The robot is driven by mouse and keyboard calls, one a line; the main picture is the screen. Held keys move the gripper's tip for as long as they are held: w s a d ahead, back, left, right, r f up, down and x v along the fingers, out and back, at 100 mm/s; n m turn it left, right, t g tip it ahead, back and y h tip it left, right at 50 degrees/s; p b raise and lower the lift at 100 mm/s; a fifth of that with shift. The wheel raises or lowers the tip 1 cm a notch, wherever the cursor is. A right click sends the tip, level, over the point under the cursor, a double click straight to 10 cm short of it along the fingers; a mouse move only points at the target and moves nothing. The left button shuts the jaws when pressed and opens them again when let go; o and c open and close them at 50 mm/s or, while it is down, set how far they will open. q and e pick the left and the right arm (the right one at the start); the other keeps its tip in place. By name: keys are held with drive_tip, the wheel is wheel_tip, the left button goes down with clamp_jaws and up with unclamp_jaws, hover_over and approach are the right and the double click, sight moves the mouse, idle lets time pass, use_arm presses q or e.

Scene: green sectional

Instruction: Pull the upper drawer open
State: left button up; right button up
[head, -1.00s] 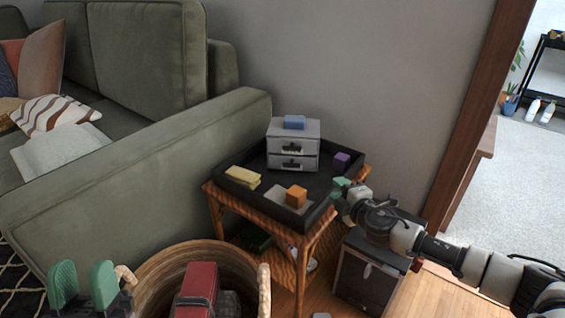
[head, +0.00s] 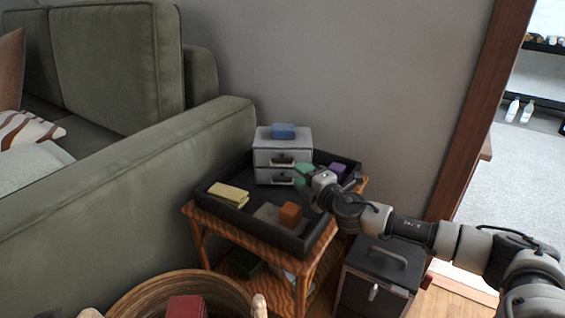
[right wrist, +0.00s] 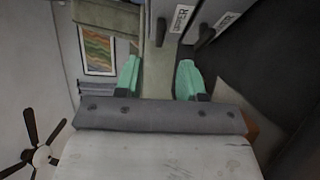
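The small grey drawer unit (head: 262,151) stands at the back of the black tray on the wooden side table. Its upper drawer (head: 264,158) and lower drawer (head: 263,176) look shut, each with a dark handle. The right wrist view shows the "UPPER" label (right wrist: 181,18) and the upper handle (right wrist: 160,31), sideways in the picture. My right gripper (head: 302,175) has green fingertips and is open and empty, just in front of the unit's right side. In the right wrist view, the upper handle lies ahead of the gap between its fingers (right wrist: 160,80), apart from them. My left gripper is out of view.
A blue block (head: 283,131) lies on top of the unit. The green sofa (head: 130,190) is close on the left, the wall behind.

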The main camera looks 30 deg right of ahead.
sight(284, 162)
drive_tip(key=w, duration=0.2)
drive_tip(key=w+b, duration=0.1)
drive_tip(key=w, duration=0.2)
drive_tip(key=w+a, duration=0.1)
drive_tip(key=w, duration=0.2)
drive_tip(key=shift+b, duration=0.3)
clamp_jaws()
